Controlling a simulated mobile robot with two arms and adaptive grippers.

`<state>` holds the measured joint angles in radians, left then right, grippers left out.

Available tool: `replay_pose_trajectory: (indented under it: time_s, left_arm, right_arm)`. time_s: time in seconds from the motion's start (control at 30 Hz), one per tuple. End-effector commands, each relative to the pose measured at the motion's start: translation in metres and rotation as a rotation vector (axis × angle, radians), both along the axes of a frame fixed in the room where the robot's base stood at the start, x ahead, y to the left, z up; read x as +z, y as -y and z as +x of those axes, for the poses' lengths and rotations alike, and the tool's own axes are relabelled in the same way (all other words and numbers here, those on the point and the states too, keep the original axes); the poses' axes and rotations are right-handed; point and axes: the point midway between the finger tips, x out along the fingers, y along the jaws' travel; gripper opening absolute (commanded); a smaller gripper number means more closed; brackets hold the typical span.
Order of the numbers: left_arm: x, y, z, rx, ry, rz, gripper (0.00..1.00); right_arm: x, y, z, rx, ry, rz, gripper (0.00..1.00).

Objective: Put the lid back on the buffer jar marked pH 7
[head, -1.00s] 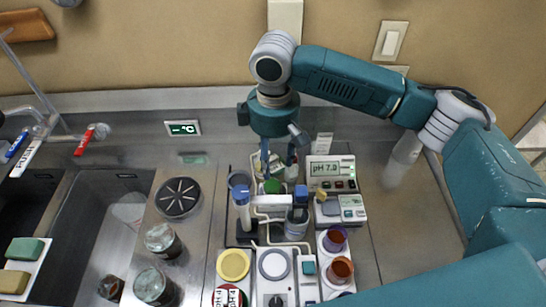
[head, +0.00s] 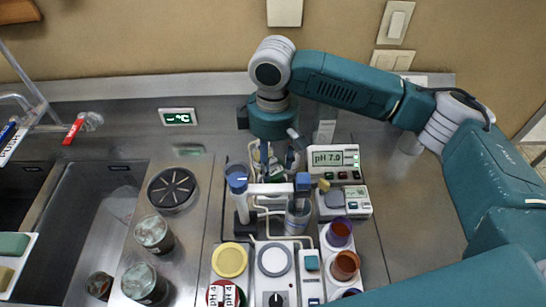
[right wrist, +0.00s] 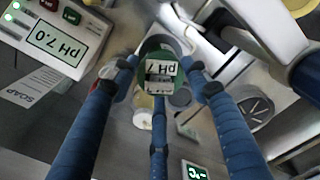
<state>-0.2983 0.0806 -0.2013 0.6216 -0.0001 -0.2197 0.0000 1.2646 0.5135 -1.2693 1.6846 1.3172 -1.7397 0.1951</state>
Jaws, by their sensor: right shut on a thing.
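My right gripper (head: 275,162) hangs over the back of the instrument area, below its wrist in the head view. In the right wrist view its blue fingers (right wrist: 165,78) are shut on a green lid (right wrist: 170,56) whose white label reads pH 7. The label appears upside down there. The lid is mostly hidden by the gripper in the head view. A dark round rim shows just behind the lid in the wrist view; I cannot tell whether it is the jar or whether the lid touches it. My left gripper is not in view.
The pH meter (head: 335,158) reading 7.0 stands right of the gripper. A probe stand (head: 242,205) with tubing is in front. A red pH 4 lid (head: 225,294), yellow disc (head: 230,260) and purple cup (head: 339,232) are nearer. The sink (head: 85,215) lies left.

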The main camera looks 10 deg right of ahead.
Motion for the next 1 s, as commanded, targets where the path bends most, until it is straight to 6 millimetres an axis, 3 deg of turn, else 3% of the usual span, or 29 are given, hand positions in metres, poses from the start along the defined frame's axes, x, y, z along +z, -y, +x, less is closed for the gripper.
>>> replay_pose_trajectory:
  time_s: [1.0]
  left_arm:
    - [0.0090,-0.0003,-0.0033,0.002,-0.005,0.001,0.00]
  right_arm:
    - [0.0004,-0.0006,-0.0005,0.000,-0.002,0.001,0.36]
